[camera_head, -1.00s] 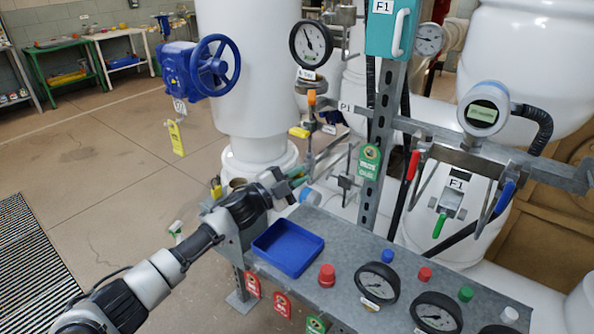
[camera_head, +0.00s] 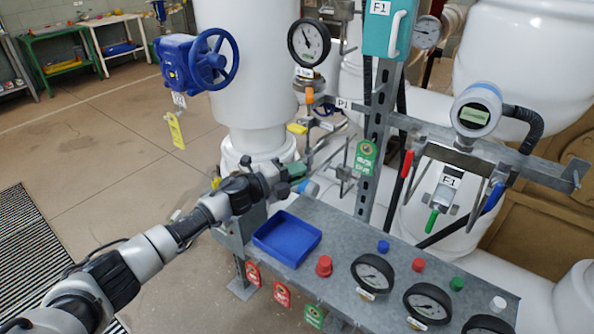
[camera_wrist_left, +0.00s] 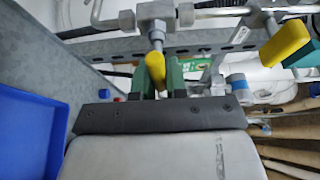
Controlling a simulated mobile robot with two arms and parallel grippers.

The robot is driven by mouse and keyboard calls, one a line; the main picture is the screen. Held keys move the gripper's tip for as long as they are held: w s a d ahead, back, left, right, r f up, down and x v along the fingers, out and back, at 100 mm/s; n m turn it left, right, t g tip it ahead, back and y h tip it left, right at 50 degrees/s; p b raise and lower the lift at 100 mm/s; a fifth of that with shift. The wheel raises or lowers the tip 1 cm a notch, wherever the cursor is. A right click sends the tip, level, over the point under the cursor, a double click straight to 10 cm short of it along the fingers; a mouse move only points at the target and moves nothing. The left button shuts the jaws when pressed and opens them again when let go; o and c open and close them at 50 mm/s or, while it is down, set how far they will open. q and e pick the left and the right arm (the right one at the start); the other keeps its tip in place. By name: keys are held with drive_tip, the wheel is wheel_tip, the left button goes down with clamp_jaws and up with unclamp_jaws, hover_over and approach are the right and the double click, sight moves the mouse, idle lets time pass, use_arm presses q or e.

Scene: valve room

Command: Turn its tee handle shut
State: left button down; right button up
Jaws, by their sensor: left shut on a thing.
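My left gripper (camera_head: 300,172) reaches in from the left, over the back edge of the bench by the pipework. In the left wrist view its green fingers (camera_wrist_left: 160,80) are shut on a yellow handle (camera_wrist_left: 154,68), which sits on a metal stem below a pipe fitting. This looks like the tee handle. In the head view the gripper hides the held handle. A second yellow handle (camera_wrist_left: 285,42) stands to the right in the wrist view, apart from the fingers. My right gripper is not in view.
A blue tray (camera_head: 262,238) lies on the grey bench, with several gauges and coloured caps to its right. A steel post (camera_head: 377,150) and red and blue levers stand behind. A blue handwheel (camera_head: 214,60) is at upper left.

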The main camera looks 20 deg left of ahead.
use_arm(q)
drive_tip(key=shift+f, duration=0.1)
idle(0.3)
drive_tip(key=c, duration=1.1)
unclamp_jaws()
drive_tip(key=shift+c, duration=0.2)
drive_tip(key=b+v, duration=0.1)
drive_tip(key=v, duration=1)
drive_tip(key=shift+w, duration=0.1)
